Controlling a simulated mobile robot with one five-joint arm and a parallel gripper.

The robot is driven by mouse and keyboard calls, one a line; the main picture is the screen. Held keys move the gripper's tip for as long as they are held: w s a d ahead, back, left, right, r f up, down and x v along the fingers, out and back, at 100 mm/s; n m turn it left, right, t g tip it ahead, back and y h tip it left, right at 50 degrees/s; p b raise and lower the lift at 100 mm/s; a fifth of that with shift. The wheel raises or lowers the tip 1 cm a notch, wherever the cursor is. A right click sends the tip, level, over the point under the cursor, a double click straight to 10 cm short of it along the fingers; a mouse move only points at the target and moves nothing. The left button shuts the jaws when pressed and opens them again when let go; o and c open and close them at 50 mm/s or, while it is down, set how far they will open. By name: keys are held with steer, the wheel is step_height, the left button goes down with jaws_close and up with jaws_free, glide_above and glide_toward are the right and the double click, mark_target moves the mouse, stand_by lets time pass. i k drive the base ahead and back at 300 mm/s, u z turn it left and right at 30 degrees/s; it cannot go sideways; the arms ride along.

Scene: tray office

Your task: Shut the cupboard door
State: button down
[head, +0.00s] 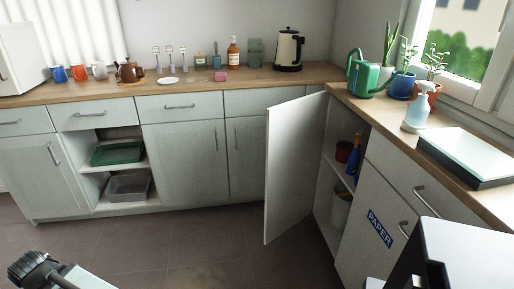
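The cupboard door (290,168) is a pale grey-white panel standing wide open, swung out from the cupboard (325,185) under the right-hand counter, near the corner. Inside the cupboard are a shelf, a dark red pot (344,151), a blue bottle (355,153) and a pale bucket (341,208). A dark and pale part of my own arm shows at the lower left, well apart from the door. I cannot make out my gripper's fingertips there.
Open floor (200,250) lies before the left-hand cupboards and the door. A dark and white box-like object (455,250) fills the lower right. A green watering can (366,76) stands on the counter above.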

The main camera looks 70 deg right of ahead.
mark_target(294, 132)
steer(key=z, duration=0.6)
steer(key=k, duration=1.15)
steer(key=z, duration=0.6)
steer(key=i, duration=1.25)
steer(key=u, duration=1.3)
steer(key=i, duration=0.5)
steer(key=z, duration=0.5)
steer(key=k, duration=0.55)
steer(key=u, duration=0.2)
steer(key=i, duration=0.6)
steer(key=z, duration=0.05)
